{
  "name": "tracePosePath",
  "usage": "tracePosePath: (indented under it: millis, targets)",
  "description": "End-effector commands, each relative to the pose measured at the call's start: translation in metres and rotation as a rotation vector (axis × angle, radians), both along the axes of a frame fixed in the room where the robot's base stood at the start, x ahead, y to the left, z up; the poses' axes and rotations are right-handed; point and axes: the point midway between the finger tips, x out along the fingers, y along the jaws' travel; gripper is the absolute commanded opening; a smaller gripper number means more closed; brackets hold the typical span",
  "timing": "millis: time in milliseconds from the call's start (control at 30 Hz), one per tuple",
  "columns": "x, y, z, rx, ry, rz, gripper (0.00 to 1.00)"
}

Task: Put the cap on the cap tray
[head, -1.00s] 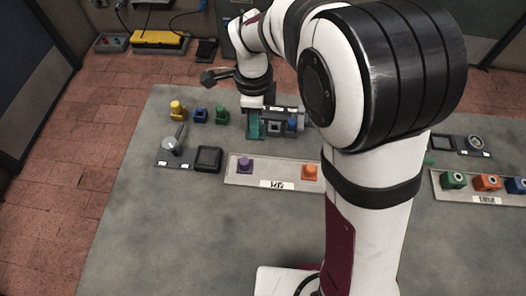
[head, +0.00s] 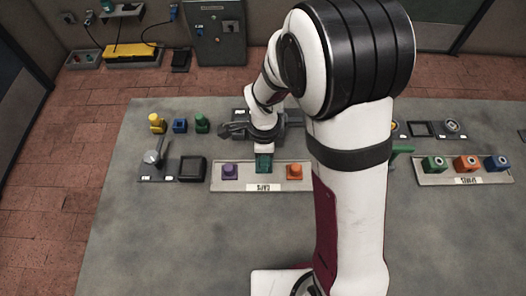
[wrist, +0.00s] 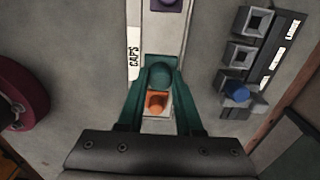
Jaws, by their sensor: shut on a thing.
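The teal cap (head: 263,164) is held by my gripper (head: 263,157), which is shut on it. In the wrist view the teal cap (wrist: 161,76) sits between the two teal fingers (wrist: 161,90). The cap tray (head: 245,186), a pale strip labelled CAPS, lies under it. A purple cap (head: 230,172) stands on the tray left of the held cap and an orange cap (head: 295,171) right of it. The tray (wrist: 171,38) also shows in the wrist view. I cannot tell whether the teal cap touches the tray.
A dark fixture with square sockets (wrist: 241,55) and a blue cap (wrist: 237,92) lies behind the tray. Yellow (head: 157,124), blue (head: 180,126) and green (head: 202,123) pieces stand at the back left. A black square tray (head: 192,169) is left of the cap tray. The front left table is clear.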

Motion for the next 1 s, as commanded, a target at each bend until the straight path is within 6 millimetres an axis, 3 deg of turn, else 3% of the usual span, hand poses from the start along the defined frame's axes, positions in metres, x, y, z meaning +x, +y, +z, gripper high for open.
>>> tracePosePath:
  millis: [200,567,600,733,1000]
  targets:
    - [0.000,0.002,-0.038,-0.001,0.003,0.000,0.00]
    - [0.001,0.002,-0.043,0.000,0.000,-0.001,0.00]
    - [0.001,0.002,-0.043,0.000,0.000,0.000,0.40]
    - [0.001,0.002,-0.043,0.000,0.000,-0.001,0.63]
    - [0.001,0.002,-0.043,0.000,0.000,-0.001,0.64]
